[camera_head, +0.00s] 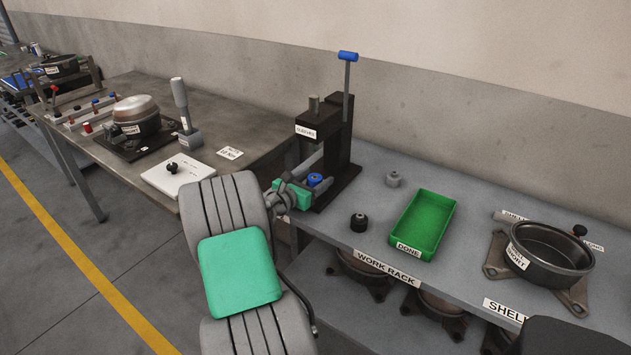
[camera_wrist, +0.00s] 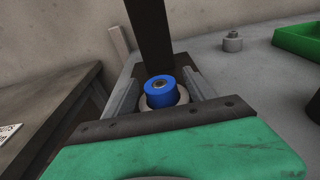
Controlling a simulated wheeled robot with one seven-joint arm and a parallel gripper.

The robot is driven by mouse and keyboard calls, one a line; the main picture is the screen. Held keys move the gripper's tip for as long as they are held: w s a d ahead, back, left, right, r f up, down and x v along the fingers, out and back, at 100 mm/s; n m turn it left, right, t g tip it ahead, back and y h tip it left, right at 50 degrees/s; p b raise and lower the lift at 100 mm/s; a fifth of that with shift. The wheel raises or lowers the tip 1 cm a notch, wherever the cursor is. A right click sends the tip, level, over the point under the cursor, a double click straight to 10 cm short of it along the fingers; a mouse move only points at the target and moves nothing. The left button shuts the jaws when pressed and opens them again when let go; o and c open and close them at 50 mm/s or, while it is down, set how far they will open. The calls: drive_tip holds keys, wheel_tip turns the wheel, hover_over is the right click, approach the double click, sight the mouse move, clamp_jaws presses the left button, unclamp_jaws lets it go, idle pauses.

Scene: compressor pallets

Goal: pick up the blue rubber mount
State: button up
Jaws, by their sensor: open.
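The blue rubber mount (camera_head: 315,179) is a short blue cylinder with a metal centre. It sits upright on the base of the black press (camera_head: 338,145) at the left end of the grey bench. In the wrist view the blue mount (camera_wrist: 159,91) stands on a pale round seat. My gripper (camera_wrist: 160,90) is open, with one finger on each side of the mount and visible gaps between. In the head view my gripper (camera_head: 305,190) is just left of the press, and its fingers are partly hidden by the wrist.
A green tray (camera_head: 447,215) labelled DONE lies to the right of the press. A black mount (camera_head: 358,222) and a grey mount (camera_head: 393,179) stand between them. The press's upright and blue-handled lever (camera_head: 347,57) rise close behind the blue mount. A round shell (camera_head: 550,247) is farther right.

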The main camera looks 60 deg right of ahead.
drive_tip(key=shift+a+r, duration=0.1)
drive_tip(key=shift+c, duration=0.5)
clamp_jaws()
